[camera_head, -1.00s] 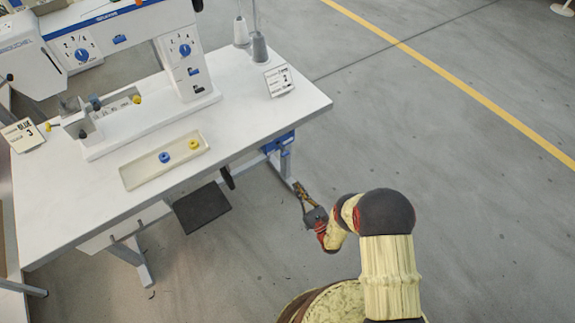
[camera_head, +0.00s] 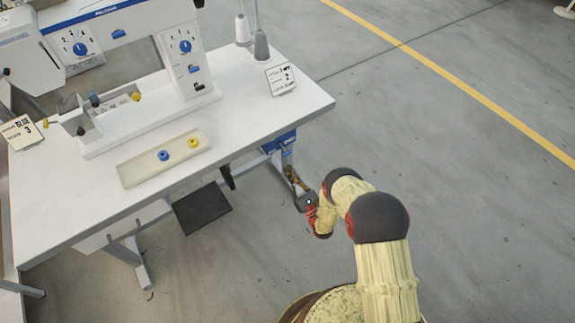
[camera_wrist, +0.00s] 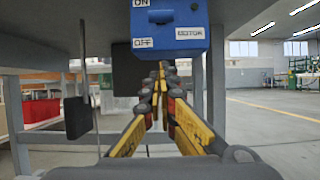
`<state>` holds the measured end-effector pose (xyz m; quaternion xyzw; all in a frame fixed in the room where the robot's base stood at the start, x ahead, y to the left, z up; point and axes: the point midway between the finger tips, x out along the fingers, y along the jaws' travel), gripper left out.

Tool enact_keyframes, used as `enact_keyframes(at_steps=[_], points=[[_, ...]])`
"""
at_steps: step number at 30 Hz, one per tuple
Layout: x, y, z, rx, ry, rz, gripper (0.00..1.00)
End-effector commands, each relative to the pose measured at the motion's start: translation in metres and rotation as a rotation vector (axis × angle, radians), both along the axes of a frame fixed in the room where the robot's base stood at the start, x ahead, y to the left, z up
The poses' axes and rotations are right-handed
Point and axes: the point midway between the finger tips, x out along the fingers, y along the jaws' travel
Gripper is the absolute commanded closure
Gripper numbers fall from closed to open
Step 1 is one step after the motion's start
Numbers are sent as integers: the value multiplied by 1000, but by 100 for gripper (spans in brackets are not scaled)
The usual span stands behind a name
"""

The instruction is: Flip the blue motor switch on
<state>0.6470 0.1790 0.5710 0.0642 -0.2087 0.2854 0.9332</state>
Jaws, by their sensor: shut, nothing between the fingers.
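The blue motor switch box (camera_head: 277,143) hangs under the table's right front edge. In the wrist view the box (camera_wrist: 186,18) is at the top, cut off by the frame. It has an ON label at upper left, an OFF label lower left and a MOTOR label at right. A darker blue lever (camera_wrist: 160,17) sits on its face; I cannot tell its setting for sure. My gripper (camera_wrist: 162,72) is shut and empty, its tips just below the box in the picture. In the head view my gripper (camera_head: 288,172) is just below the box; contact cannot be told.
A table leg (camera_wrist: 216,90) stands right of my gripper in the wrist view. A dark pedal plate (camera_head: 202,208) is below. Open floor lies right.

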Motion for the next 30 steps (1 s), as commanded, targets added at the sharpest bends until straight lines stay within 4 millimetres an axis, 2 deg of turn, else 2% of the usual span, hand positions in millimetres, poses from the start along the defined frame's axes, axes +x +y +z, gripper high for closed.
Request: enact_keyframes(at_steps=[3,9,15,30], points=[[19,14,10,0,-5,2,100],[14,9,32,0,-2,0,100],[11,7,45,0,-1,1,100],[10,6,49,0,0,0,100]])
